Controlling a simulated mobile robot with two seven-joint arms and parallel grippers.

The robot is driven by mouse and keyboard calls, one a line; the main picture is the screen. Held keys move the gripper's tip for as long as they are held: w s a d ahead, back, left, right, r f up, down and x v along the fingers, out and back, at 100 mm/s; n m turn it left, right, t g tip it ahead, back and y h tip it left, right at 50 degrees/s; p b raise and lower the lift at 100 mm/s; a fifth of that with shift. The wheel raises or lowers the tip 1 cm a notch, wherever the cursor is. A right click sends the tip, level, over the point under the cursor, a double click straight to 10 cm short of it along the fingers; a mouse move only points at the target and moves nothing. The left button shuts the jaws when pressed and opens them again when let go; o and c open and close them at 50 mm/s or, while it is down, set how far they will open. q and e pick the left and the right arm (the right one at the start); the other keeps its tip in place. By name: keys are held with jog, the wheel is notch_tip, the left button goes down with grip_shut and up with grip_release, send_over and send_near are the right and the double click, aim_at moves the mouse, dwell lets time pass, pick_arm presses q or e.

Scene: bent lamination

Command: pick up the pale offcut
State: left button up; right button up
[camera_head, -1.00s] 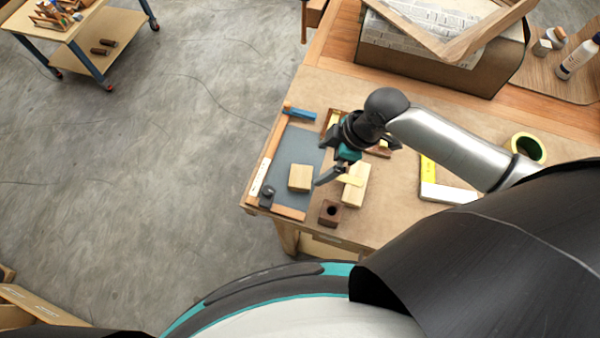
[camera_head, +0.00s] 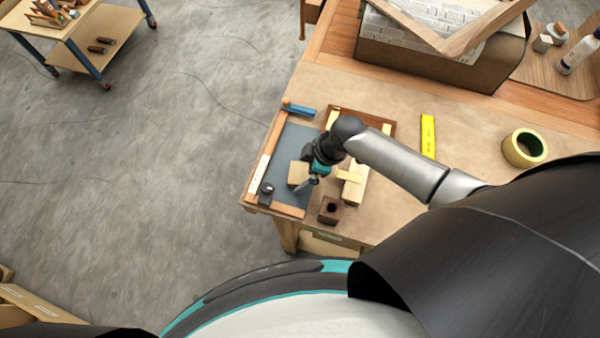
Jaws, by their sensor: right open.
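The pale offcut, seemingly the small light wood block (camera_head: 297,173), sits on the blue-grey mat (camera_head: 296,143) near the table's left edge. My right gripper (camera_head: 307,184) is open over the block's right side and hides part of it. I cannot tell whether its fingers touch the block. My left gripper is not in view.
A longer pale block (camera_head: 353,190) with a thin strip on it stands just right of the gripper. A dark brown holed block (camera_head: 329,211) is in front. A yellow rule (camera_head: 428,135) and a yellow-green ring (camera_head: 525,149) lie to the right. Bare tabletop (camera_head: 390,222) shows at front.

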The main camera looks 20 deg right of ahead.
aim_at(303, 173)
jog(key=shift+w+a+f, duration=0.1)
jog(key=shift+f, duration=0.2)
jog(key=c, duration=1.2)
jog(key=shift+r, duration=0.1)
jog(key=shift+c, duration=0.2)
notch_tip(303, 173, up, 20)
jog(key=p, duration=0.2)
